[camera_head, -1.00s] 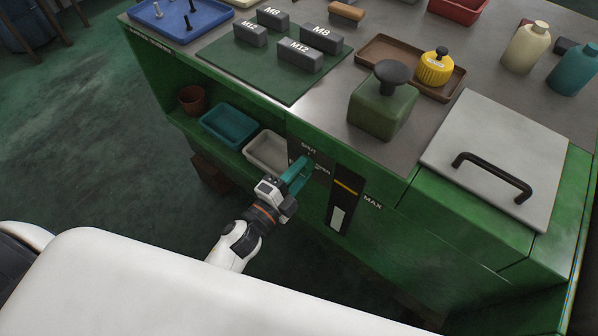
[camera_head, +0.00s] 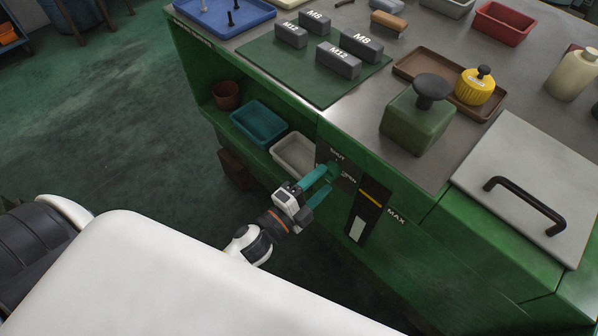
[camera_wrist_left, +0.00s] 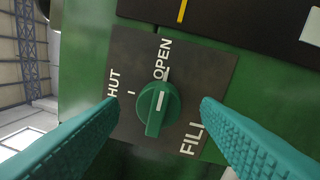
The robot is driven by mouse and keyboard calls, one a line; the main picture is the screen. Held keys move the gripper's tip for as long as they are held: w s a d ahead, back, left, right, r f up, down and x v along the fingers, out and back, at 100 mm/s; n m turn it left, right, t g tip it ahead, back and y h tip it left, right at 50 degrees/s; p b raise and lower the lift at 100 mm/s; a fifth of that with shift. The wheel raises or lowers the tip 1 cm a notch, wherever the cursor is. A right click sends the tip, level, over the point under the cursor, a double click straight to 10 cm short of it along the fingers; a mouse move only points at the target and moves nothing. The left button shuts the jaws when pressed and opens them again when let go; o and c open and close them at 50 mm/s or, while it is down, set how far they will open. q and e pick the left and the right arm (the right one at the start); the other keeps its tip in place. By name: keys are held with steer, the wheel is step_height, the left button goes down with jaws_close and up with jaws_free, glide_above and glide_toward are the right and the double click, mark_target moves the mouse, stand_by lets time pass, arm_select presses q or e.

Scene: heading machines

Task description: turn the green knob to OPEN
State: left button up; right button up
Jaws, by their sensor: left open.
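The green knob (camera_wrist_left: 157,108) sits on a dark plate (camera_wrist_left: 122,60) marked SHUT, OPEN and FILL, in the left wrist view. Its white mark points roughly toward the tick beside OPEN. My left gripper (camera_wrist_left: 158,106) is open, with one teal finger on each side of the knob and visible gaps to both. In the head view my left gripper (camera_head: 326,182) is in front of the plate (camera_head: 348,186) on the cabinet's front, and the knob is largely hidden by the fingers. My right gripper is out of view.
The green cabinet has a black gauge strip marked MAX (camera_head: 367,215) just right of the plate. A grey bin (camera_head: 292,153) and a teal bin (camera_head: 258,123) stand on the shelf to the left. A lid with a black handle (camera_head: 525,205) is on top at right.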

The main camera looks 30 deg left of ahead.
arm_select(q)
steer(key=b+v, duration=0.1)
steer(key=v, duration=0.9)
steer(key=shift+f, duration=0.1)
steer(key=s+a+f+n+g+y+p, duration=0.1)
steer(key=s+f+n+g+y, duration=0.15)
steer(key=f, duration=0.65)
steer(key=s+a+f+n+g+y, duration=0.15)
steer(key=f+n, duration=0.25)
steer(key=f, duration=0.5)
steer(key=s+f+n+g+y+p, duration=0.1)
steer(key=f+n+g, duration=0.2)
steer(key=f, duration=0.6)
steer(key=s+a+f+n+g+p, duration=0.1)
steer(key=s+a+f+n+g, duration=0.1)
steer(key=s+f, duration=0.5)
steer(key=s+a+f+n+g+y, duration=0.1)
steer(key=s+f+n+g, duration=0.4)
steer(key=s, duration=0.8)
step_height(320, 180, down, 3)
steer(key=a+g, duration=0.1)
steer(key=g, duration=0.1)
steer(key=shift+s+g+p, duration=0.3)
steer(key=shift+p, duration=0.1)
